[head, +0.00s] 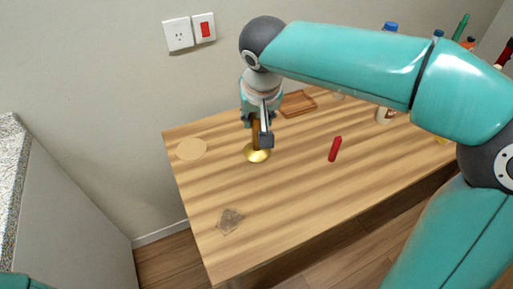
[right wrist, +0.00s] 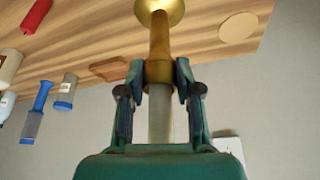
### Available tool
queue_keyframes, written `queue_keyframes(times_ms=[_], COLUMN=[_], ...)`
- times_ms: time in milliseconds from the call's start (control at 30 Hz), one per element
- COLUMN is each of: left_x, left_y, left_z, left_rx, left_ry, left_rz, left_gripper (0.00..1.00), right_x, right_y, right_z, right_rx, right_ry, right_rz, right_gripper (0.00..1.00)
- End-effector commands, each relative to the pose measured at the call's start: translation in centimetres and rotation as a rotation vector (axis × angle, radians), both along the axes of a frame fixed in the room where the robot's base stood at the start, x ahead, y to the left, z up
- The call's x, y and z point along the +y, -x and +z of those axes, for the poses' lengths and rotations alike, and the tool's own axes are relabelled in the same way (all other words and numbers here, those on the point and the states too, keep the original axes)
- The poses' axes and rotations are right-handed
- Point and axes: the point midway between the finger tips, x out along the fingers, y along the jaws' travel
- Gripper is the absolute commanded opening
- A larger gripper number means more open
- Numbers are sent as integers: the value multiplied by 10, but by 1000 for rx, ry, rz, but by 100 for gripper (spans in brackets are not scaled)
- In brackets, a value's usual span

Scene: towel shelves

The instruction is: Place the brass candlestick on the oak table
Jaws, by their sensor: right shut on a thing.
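The brass candlestick (head: 257,153) is upright over the oak table (head: 250,220), left of the table's middle. I cannot tell whether its round base touches the wood. My right gripper (head: 258,132) comes down from above and is shut on its stem. In the right wrist view, the fingers (right wrist: 159,82) close on both sides of the brass stem (right wrist: 159,38), with a pale candle-like shaft (right wrist: 160,122) between them. The flared base shows at that view's top edge. My left gripper is not in view.
A red cylinder (head: 335,149) lies right of the candlestick. A round pale disc (head: 191,149) is at left, a translucent patch (head: 230,220) near the front. A wooden tray (head: 299,104) and several bottles (head: 384,116) stand at the back. The front middle is clear.

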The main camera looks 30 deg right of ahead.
Motion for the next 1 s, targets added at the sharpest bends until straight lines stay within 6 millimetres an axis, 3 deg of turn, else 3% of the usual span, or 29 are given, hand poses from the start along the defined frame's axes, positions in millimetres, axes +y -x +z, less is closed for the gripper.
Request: queue_keyframes(times_ms=[100, 367, 600, 1000], left_x=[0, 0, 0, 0], left_y=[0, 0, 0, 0], left_z=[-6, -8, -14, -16], left_rx=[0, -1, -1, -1], left_ry=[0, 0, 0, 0], left_rz=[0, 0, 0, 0], left_gripper=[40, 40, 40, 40], right_x=[0, 0, -1, -1], right_y=[0, 0, 0, 0], right_z=[-25, -45, -78, -84], right_rx=[2, 0, 0, -2], right_ry=[0, 1, 1, -1], right_rz=[0, -1, -1, -1], right_gripper=[0, 0, 0, 0])
